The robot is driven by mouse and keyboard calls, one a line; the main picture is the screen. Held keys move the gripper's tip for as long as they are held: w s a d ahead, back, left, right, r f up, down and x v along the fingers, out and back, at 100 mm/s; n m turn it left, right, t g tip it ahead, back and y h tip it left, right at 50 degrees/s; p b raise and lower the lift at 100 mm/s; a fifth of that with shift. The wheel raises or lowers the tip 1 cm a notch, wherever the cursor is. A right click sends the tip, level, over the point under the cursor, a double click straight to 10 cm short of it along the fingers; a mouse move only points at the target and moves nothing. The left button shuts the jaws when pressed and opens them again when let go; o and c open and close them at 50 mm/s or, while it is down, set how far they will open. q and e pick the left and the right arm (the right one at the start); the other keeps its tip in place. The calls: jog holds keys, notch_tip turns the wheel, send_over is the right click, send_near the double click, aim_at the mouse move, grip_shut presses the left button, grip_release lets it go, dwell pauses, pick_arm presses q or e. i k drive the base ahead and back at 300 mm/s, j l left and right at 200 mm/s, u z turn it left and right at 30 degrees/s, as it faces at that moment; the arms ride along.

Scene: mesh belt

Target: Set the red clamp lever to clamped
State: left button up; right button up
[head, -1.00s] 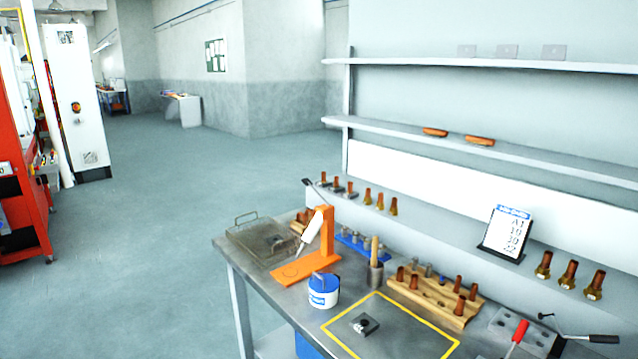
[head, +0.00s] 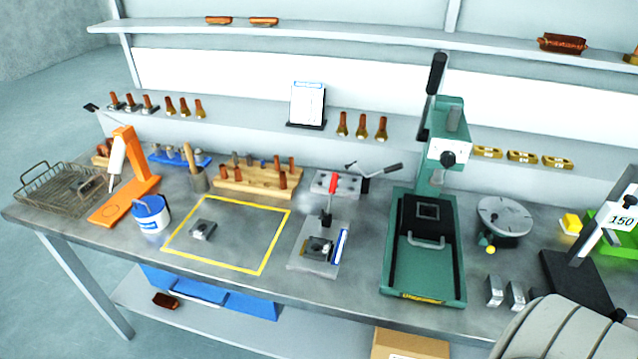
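The red clamp lever (head: 333,183) stands roughly upright on a dark stem, at the back of a small metal fixture plate (head: 302,261) in the middle of the bench. A dark block with a lighter part (head: 319,247) sits on that plate in front of the lever. A white and blue label strip (head: 341,244) is on the plate's right side. Whether the clamp presses on the block cannot be made out. Neither of my grippers is in view.
A yellow-outlined area (head: 252,232) with a small block (head: 202,230) lies left of the fixture. A green press (head: 428,240) stands close on its right. A rounded grey ribbed form (head: 562,330) fills the bottom right.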

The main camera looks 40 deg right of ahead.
aim_at(332, 190)
jog(key=i+j+z, duration=0.25)
jog(key=z, duration=0.2)
jog(key=i+j+z, duration=0.15)
jog(key=j+z, duration=0.35)
jog(key=i+j, duration=0.1)
jog(key=j, duration=0.4)
jog(key=i+j+z, duration=0.1)
jog(key=j, duration=0.35)
jog(key=i+j, duration=0.15)
jog(key=j, duration=0.35)
jog(key=i+j+z, duration=0.1)
jog(key=j, duration=0.4)
jog(key=i+j, duration=0.1)
jog(key=j, duration=0.4)
jog(key=z, duration=0.05)
